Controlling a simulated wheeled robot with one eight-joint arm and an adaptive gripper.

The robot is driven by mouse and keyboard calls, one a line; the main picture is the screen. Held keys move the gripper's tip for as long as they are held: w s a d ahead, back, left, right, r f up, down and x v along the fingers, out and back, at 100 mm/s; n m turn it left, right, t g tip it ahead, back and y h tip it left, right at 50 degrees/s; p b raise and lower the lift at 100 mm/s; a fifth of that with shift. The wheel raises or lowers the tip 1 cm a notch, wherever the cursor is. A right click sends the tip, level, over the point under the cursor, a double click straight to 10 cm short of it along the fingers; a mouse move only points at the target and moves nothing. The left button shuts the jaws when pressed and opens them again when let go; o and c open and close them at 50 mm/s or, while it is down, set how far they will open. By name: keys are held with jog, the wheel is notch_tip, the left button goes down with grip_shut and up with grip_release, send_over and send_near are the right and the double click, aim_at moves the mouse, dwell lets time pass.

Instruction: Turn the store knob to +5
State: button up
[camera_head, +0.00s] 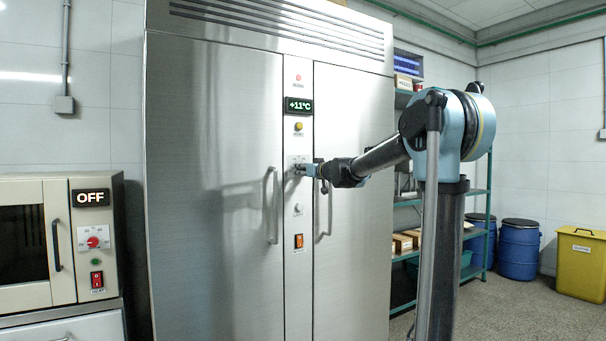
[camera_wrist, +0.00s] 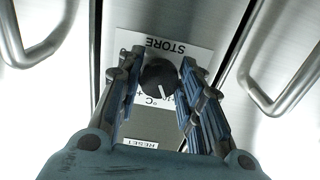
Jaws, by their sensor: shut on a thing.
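The store knob (camera_wrist: 158,76) is a round black dial with a white pointer line, on a white plate (camera_wrist: 196,55) marked STORE, seen upside down in the wrist view. My gripper (camera_wrist: 158,82) has one blue-grey finger on each side of the knob and is shut on it. In the head view my gripper (camera_head: 304,169) reaches the cabinet's narrow centre panel (camera_head: 298,262) and covers most of the knob. The display (camera_head: 299,106) above it reads +11°C. The pointer's exact setting is too small to read.
Door handles (camera_head: 272,205) and (camera_wrist: 285,70) stand out on both sides of the panel. A RESET label (camera_wrist: 140,144) lies close to the knob. An orange switch (camera_head: 299,241) is lower down. An oven (camera_head: 60,240) showing OFF stands left; blue drums (camera_head: 518,249) and a yellow bin (camera_head: 581,263) stand right.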

jog(key=m, duration=1.1)
jog(key=shift+m, duration=0.3)
dwell(0.5)
jog(key=o, duration=1.1)
jog(key=shift+d, duration=0.1)
jog(key=shift+c, duration=0.2)
jog(key=shift+s, duration=0.1)
